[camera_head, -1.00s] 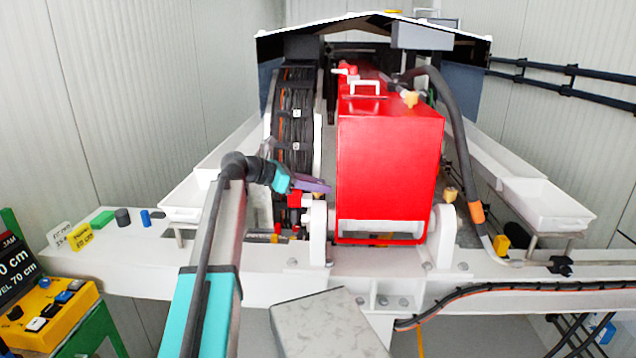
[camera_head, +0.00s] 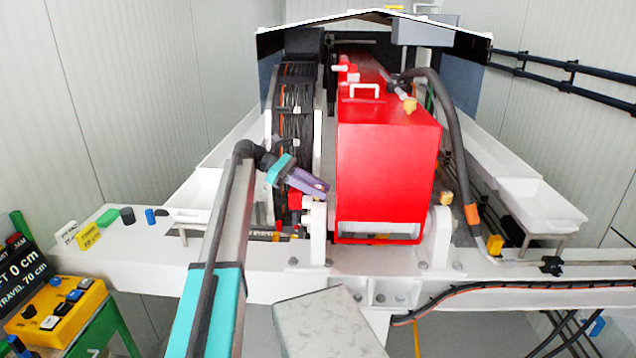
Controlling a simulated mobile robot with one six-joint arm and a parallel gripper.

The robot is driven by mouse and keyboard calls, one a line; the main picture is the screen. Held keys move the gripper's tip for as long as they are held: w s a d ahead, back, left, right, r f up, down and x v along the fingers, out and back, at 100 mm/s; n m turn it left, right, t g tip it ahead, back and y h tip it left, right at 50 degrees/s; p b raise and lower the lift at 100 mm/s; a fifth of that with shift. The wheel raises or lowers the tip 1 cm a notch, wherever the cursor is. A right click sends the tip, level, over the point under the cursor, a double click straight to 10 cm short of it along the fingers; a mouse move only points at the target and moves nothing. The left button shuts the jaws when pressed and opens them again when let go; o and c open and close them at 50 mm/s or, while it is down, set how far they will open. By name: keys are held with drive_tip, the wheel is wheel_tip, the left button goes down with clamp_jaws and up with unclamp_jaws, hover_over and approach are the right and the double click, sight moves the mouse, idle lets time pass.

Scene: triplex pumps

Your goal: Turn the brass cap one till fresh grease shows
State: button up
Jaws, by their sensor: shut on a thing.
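My gripper (camera_head: 322,189) has purple fingers and a teal body. It reaches down and right to the top of the left white bearing block (camera_head: 317,218), beside the red housing. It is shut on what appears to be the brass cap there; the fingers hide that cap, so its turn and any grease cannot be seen. A second brass-coloured cap (camera_head: 446,198) sits on the right bearing block. Another brass-coloured piece (camera_head: 409,105) is on top of the red housing.
The red housing (camera_head: 388,180) stands close right of my gripper. A cable-filled wheel or guard (camera_head: 295,120) rises behind it. A dark hose (camera_head: 455,130) arches on the right. A white tray (camera_head: 535,205) is at right; a yellow control box (camera_head: 55,312) stands lower left.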

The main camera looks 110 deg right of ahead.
drive_tip(key=shift+m+t+y+p, duration=0.4)
drive_tip(key=shift+m+p, duration=0.05)
drive_tip(key=shift+m, duration=0.05)
drive_tip(key=o, duration=0.8)
drive_tip(key=shift+c, duration=0.2)
drive_tip(key=shift+w+a+f+n+g+h+b, duration=0.1)
drive_tip(key=shift+f+n+g+h+b, duration=0.1)
drive_tip(key=shift+n+g+h+b, duration=0.65)
